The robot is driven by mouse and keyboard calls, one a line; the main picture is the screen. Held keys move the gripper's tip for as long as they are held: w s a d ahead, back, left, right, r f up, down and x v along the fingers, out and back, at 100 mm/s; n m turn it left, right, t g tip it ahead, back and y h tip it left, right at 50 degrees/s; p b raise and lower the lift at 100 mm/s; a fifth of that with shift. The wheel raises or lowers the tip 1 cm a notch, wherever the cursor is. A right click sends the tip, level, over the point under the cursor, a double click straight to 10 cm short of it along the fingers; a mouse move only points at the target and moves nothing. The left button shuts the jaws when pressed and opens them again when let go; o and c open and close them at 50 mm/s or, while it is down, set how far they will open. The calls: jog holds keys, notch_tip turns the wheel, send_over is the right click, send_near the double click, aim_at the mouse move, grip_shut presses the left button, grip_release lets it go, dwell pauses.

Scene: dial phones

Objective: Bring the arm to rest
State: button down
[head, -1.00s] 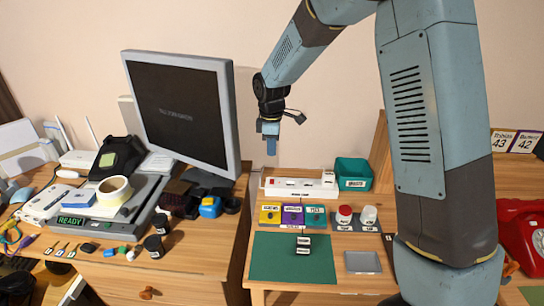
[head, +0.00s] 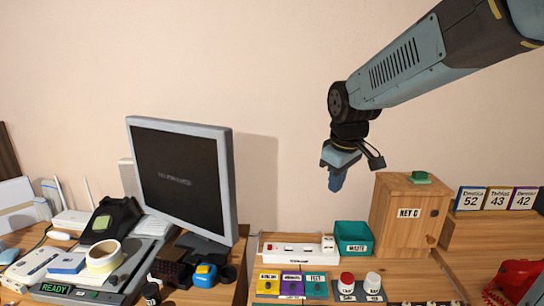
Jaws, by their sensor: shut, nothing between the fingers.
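My gripper (head: 336,180) hangs in the air in front of the wall, pointing down. It is shut and empty. My arm reaches in from the upper right. Below and to the right of the gripper stands a wooden box (head: 390,222) labelled "KEY C", with a small green object (head: 419,177) on its top. The gripper is apart from everything in view.
A monitor (head: 182,180) stands at left. A red phone (head: 515,283) is at right. The wall is clear.

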jog(key=s+d+r+m+t, duration=0.1)
jog(key=s+d+m, duration=0.3)
jog(key=s, duration=0.4)
jog(key=s+d+r+m+t, duration=0.1)
jog(key=s+d+m, duration=0.3)
jog(key=s, duration=0.5)
jog(key=shift+s+r, duration=0.2)
jog(key=shift+r, duration=0.25)
jog(key=shift+d, duration=0.1)
